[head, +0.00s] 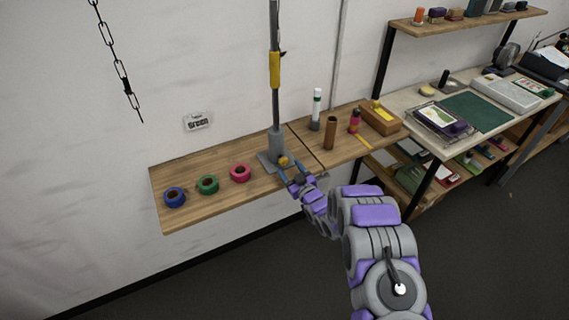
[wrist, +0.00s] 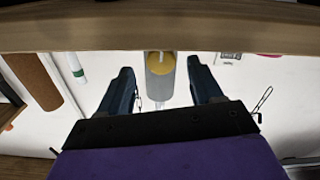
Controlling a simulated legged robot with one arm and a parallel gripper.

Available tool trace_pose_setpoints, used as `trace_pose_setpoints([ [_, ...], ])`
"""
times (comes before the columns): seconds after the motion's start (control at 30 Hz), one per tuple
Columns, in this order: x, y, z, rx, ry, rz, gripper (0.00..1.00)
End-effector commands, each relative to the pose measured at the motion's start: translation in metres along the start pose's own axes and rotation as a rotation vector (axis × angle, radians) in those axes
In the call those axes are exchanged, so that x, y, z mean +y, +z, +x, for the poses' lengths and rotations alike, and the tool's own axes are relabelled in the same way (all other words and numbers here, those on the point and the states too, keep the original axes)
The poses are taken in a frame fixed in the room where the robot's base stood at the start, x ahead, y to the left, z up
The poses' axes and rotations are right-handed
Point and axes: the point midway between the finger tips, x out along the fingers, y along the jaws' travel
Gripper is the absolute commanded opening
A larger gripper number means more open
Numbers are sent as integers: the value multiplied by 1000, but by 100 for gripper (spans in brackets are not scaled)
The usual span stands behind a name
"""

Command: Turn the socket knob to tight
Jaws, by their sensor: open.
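The socket (head: 276,145) is a grey cylinder on a flat grey base on the wooden wall shelf, and a grey pole stands upright in it. Its round yellow knob (head: 283,160) faces my arm. In the wrist view the knob (wrist: 160,63) shows as a yellow disc with a pale mark, in front of the grey socket (wrist: 160,88). My gripper (head: 290,174) is just in front of the knob. In the wrist view my gripper (wrist: 160,68) is open, with one dark finger on each side of the knob and a gap on both sides.
Blue (head: 175,197), green (head: 208,184) and pink (head: 240,173) tape rolls lie left of the socket. A brown tube (head: 330,133), a white tube (head: 316,110), a red bottle (head: 354,121) and a wooden box (head: 380,119) stand to the right. A chain (head: 119,68) hangs at the left.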

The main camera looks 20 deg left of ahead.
Motion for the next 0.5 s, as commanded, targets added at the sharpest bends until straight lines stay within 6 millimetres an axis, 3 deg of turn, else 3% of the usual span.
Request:
trace_pose_setpoints([
  [0.2, -1, 0, 29, 3, 0, -2, 65],
  [0.5, 1, 0, 46, -1, 1, 1, 65],
])
